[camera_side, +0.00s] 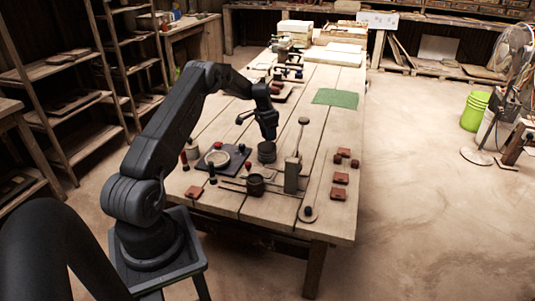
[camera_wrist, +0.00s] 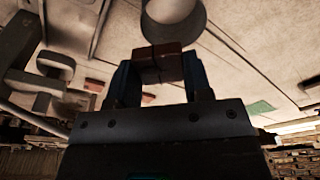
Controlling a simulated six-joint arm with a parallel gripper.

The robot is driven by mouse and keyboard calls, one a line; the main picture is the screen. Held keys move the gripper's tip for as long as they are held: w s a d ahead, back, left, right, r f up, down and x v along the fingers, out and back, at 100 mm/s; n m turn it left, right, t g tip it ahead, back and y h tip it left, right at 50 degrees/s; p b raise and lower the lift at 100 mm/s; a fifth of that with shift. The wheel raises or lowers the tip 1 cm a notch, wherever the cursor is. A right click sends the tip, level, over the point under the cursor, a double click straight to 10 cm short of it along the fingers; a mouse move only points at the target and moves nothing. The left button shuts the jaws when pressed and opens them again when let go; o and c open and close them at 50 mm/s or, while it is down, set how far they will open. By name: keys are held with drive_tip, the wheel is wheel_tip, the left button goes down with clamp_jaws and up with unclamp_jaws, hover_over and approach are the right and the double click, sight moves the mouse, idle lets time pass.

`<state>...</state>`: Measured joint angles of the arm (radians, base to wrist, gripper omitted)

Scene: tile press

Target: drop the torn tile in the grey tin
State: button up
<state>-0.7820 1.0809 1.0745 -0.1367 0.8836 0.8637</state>
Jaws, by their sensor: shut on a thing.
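My gripper (camera_wrist: 157,75) is shut on a reddish-brown tile (camera_wrist: 158,62), with a dark line across the tile's face. In the wrist view the grey tin (camera_wrist: 173,20) is just beyond the tile, its pale round inside partly cut off by the frame's top. In the side view my gripper (camera_side: 268,135) points down over the table, just above the dark grey tin (camera_side: 267,152). The held tile cannot be made out there. I cannot tell whether the tile is directly over the opening.
A grey press post (camera_side: 292,174) stands right of the tin. A dark pot (camera_side: 256,186) is in front, and a dark board with a pale ring (camera_side: 217,158) is at left. Several red tiles (camera_side: 340,178) lie at right. A green mat (camera_side: 336,98) lies farther back.

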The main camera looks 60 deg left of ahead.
drive_tip(key=o, duration=1)
wheel_tip(320, 180, up, 14)
drive_tip(key=s, duration=0.2)
drive_tip(key=shift+f, duration=0.15)
